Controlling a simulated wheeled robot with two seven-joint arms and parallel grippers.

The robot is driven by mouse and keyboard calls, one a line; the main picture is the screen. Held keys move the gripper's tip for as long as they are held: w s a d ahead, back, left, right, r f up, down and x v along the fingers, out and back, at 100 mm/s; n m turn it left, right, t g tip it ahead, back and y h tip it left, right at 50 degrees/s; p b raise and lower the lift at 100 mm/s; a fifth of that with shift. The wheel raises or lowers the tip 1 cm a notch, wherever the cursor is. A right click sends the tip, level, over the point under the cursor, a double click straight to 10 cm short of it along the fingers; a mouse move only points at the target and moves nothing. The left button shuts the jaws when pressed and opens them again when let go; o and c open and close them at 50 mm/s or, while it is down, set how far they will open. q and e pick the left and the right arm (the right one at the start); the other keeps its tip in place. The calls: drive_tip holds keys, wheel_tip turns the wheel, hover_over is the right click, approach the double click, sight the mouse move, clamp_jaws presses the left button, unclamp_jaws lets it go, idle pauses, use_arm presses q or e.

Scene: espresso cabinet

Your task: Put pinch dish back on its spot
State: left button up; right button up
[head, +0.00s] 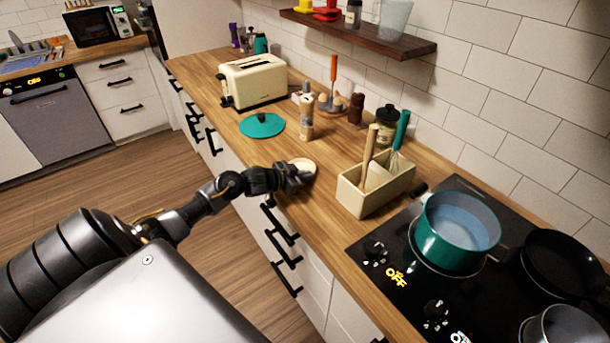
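A small pale round dish (305,165), which looks like the pinch dish, is at the front part of the wooden counter (330,225), left of the utensil box. My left gripper (296,178) is right at the near-left edge of the dish and partly covers it. I cannot tell whether its fingers are closed on the dish rim or only beside it, nor whether the dish rests on the counter. No marked spot for the dish can be made out. My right gripper is not in view.
A utensil box (375,189) stands right of the dish, before the stove with a teal pot (455,235). Behind are a pepper mill (306,118), a teal lid (262,125), a cream toaster (252,82) and a dark jar (387,123). Bare counter lies between the dish and lid.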

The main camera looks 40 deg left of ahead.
use_arm(q)
drive_tip(key=o, duration=0.5)
drive_tip(key=shift+r, duration=0.2)
drive_tip(key=shift+s+a, duration=0.1)
drive_tip(key=shift+s, duration=0.35)
drive_tip(key=b+v, duration=0.1)
drive_tip(key=v, duration=0.8)
drive_tip(key=shift+s, duration=0.2)
drive_tip(key=shift+v, duration=0.9)
drive_tip(key=shift+r, duration=0.15)
